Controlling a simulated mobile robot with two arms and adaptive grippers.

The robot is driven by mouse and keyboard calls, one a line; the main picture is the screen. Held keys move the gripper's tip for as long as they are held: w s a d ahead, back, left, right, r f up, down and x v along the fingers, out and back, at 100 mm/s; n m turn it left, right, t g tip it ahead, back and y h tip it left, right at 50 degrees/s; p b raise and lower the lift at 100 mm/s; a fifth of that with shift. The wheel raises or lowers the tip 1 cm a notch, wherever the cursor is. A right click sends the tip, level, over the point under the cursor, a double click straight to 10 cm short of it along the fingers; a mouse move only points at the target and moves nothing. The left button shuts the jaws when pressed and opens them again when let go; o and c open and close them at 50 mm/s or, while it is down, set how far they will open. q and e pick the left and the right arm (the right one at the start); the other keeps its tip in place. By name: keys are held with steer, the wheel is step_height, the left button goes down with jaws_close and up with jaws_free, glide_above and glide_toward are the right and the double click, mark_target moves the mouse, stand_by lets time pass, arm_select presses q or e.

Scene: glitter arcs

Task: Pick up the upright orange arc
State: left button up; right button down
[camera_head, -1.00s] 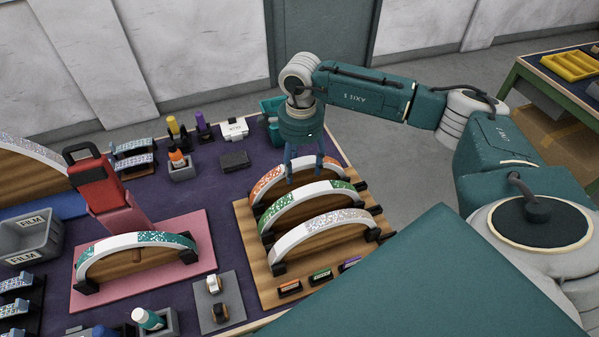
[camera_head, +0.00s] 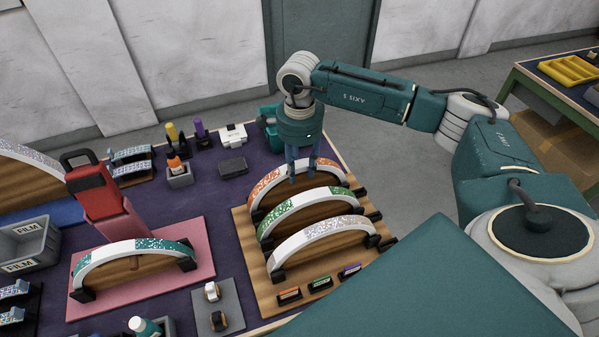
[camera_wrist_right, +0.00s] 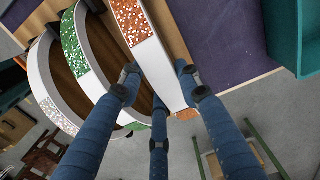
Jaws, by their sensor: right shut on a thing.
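The orange arc (camera_head: 268,179) stands upright at the back of the wooden board (camera_head: 248,262), with orange glitter on its left part and white further right. It also shows in the right wrist view (camera_wrist_right: 132,22). My right gripper (camera_head: 303,175) reaches down from above and is shut on the orange arc near the top of its curve. In the right wrist view, my blue fingers (camera_wrist_right: 158,95) lie on both sides of the arc's band. The arc still appears to be in its row on the board. My left gripper is not in view.
The green arc (camera_head: 290,212) and the silver arc (camera_head: 320,233) stand close in front on the same board. A teal arc (camera_head: 120,250) stands on a pink mat to the left, beside a red-handled tool (camera_head: 95,190). A teal bin (camera_head: 268,125) is behind.

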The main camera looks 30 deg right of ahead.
step_height(320, 180, up, 29)
steer(key=p, duration=0.7)
steer(key=shift+f, duration=0.25)
stand_by(0.4)
